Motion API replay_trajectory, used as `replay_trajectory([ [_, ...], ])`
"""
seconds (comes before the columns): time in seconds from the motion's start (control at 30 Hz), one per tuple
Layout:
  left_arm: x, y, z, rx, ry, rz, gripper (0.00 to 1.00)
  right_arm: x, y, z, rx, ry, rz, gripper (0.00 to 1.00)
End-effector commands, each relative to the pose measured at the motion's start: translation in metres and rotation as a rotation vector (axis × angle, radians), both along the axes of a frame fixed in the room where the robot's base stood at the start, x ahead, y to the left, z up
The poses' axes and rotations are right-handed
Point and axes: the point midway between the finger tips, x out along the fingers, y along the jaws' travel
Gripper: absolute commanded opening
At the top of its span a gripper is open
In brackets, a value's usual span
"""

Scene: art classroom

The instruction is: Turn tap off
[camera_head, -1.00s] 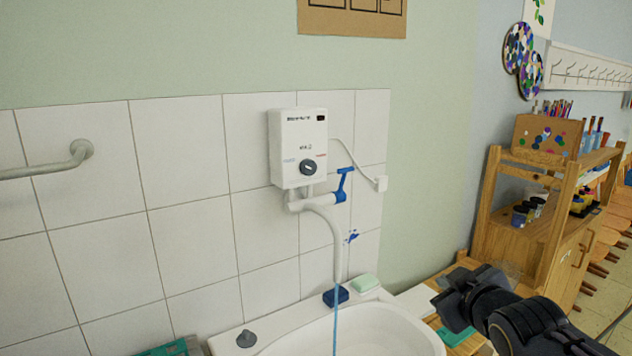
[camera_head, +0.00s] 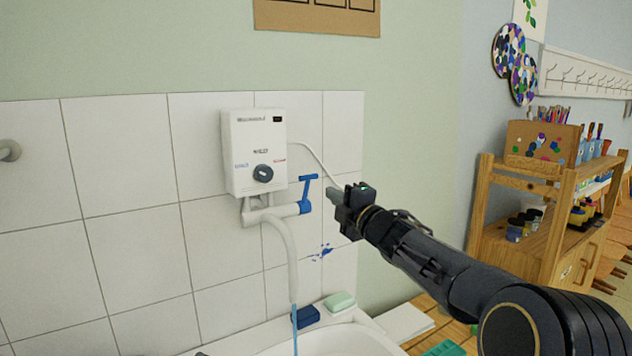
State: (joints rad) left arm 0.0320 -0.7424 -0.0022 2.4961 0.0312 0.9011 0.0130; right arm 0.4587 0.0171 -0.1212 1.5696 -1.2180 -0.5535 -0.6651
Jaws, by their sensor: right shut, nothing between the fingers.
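The tap is a white pipe (camera_head: 276,213) under a white water heater (camera_head: 255,152) on the tiled wall. Its blue handle (camera_head: 306,192) stands up at the right end of the pipe. A bent spout (camera_head: 283,254) hangs down, and a blue stream of water (camera_head: 294,326) runs from it toward the white sink (camera_head: 330,342). My right gripper (camera_head: 334,199) is shut and empty, just right of the blue handle. A small gap shows between them in the picture; the depth between them is hard to judge.
A green soap bar (camera_head: 339,301) and a blue block (camera_head: 306,316) lie on the sink's back rim. A wooden shelf unit (camera_head: 512,240) with paint jars stands at the right. A grey rail end (camera_head: 9,150) shows at the far left.

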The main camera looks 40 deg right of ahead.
Motion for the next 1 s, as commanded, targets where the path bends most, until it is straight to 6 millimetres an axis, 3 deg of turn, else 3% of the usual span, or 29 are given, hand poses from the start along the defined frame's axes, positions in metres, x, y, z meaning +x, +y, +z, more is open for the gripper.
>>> replay_trajectory([
  [0.2,0.000,0.000,0.014,0.000,0.000,0.000,0.78,0.045,-0.005,0.008,0.003,0.001,0.001,0.00],
  [0.4,0.000,0.000,0.020,0.000,0.000,0.000,0.78,0.067,-0.007,0.011,0.001,0.000,-0.001,0.00],
  [0.87,0.000,0.000,0.021,0.000,0.000,0.000,0.78,0.073,-0.008,0.011,0.002,0.000,-0.001,0.00],
  [1.0,0.000,0.000,0.030,0.000,0.000,0.000,0.78,0.074,-0.008,0.014,0.003,0.010,-0.001,0.00],
])
